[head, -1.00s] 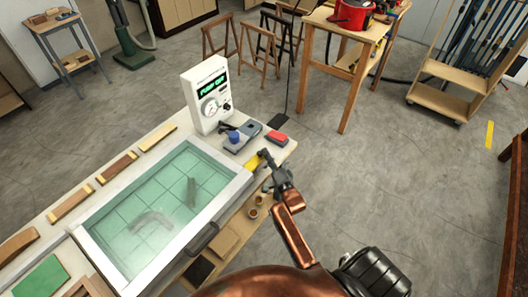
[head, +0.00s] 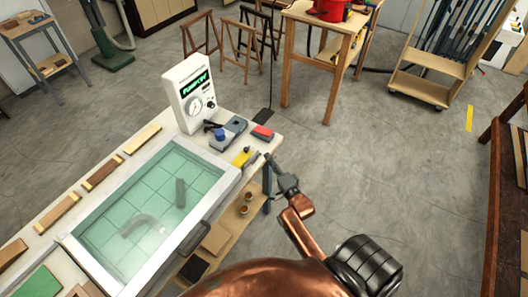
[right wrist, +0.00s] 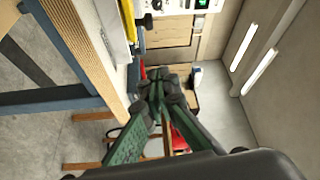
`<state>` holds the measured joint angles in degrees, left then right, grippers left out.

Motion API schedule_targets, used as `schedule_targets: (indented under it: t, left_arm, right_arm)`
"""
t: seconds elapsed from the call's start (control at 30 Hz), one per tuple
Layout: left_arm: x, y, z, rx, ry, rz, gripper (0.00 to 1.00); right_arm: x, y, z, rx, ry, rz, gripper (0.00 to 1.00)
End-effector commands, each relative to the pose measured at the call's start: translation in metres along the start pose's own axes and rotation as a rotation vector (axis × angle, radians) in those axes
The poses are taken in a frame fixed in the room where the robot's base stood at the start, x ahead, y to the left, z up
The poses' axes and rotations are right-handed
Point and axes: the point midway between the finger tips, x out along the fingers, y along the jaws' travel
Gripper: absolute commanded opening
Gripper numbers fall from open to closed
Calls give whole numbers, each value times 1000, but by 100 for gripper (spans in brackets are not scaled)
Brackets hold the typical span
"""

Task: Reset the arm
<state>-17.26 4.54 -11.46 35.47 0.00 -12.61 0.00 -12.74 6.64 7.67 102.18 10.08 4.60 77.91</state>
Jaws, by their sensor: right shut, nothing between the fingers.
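My right gripper (head: 274,164) is shut and empty. In the head view it is just off the right corner of the workbench (head: 262,144), apart from the yellow item (head: 242,157) on the bench. In the right wrist view its fingertips (right wrist: 158,84) are together, beside the bench edge. My left gripper is in neither view.
The bench holds a clear-lidded press (head: 150,205) with a curved piece inside, a white control box (head: 189,95) with green display text, and a red block (head: 262,132). Open floor lies right of the bench. A wooden table (head: 330,60) and a rack (head: 420,85) stand behind.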

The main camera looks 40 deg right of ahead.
Motion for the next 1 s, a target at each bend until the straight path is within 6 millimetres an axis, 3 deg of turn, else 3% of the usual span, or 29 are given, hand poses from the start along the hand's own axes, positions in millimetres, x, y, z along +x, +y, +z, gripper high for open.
schedule_targets:
  t: [0.17, 0.77, 0.87, 0.97, 1.0]
  left_arm:
    - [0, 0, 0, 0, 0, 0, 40]
    - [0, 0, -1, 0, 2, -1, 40]
    - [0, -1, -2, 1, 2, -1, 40]
    - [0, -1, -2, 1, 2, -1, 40]
    - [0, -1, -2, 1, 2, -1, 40]
  right_arm:
    - [-8, 0, 0, 0, 0, 0, 0]
    - [-9, 4, 1, -8, -2, 9, 0]
    - [-13, 29, 9, -48, -16, 55, 0]
    - [-24, 79, 25, -135, -52, 149, 0]
    - [-31, 104, 33, -181, -73, 196, 0]
